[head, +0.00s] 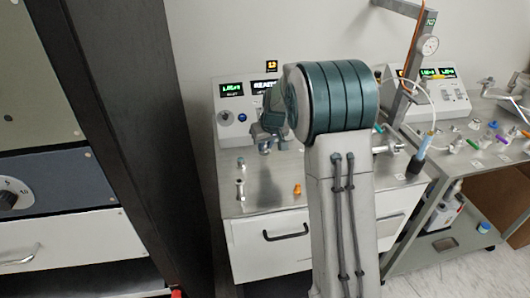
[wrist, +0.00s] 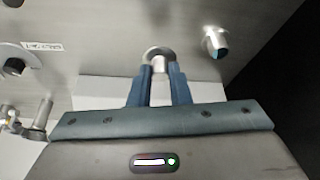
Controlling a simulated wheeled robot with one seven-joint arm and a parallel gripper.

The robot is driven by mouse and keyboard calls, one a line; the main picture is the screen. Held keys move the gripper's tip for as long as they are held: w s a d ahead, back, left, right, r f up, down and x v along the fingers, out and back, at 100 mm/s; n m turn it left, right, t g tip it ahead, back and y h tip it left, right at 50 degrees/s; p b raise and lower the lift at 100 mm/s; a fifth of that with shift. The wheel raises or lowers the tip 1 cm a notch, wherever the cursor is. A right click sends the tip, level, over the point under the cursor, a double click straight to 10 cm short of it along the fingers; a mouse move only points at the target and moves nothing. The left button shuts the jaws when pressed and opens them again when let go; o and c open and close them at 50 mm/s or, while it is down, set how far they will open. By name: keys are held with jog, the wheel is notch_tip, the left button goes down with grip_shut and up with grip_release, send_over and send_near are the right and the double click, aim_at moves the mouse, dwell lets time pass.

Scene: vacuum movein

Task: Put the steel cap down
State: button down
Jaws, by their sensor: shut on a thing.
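In the wrist view my gripper (wrist: 159,72) is shut on the steel cap (wrist: 159,56), a small round shiny piece between the blue fingertips. The steel bench top (wrist: 115,45) is behind it; I cannot tell whether the cap touches it. In the head view my gripper (head: 268,138) is small and partly hidden by my own arm, above the back part of the steel bench top (head: 262,198). The cap cannot be made out clearly there.
A steel fitting with a blue end (wrist: 215,43) is right of the cap. Another fitting (wrist: 40,120) is at left. In the head view, an upright steel fitting (head: 240,188) and an orange piece (head: 297,190) stand on the bench. A dark cabinet post (head: 125,130) rises at left.

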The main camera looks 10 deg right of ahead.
aim_at(266, 153)
jog(key=shift+f+p, duration=0.3)
jog(key=shift+f, duration=1.75)
jog(key=shift+f, duration=0.1)
jog(key=c, duration=1.3)
grip_release()
jog(key=shift+c, duration=0.2)
jog(key=a+b+v, duration=0.1)
jog(key=v, duration=1.1)
jog(key=s+m+g+h, duration=0.1)
jog(key=s+m, duration=0.1)
jog(key=s, duration=3)
jog(key=shift+a+r+m, duration=0.15)
jog(key=shift+r+m, duration=0.05)
jog(key=shift+m, duration=0.1)
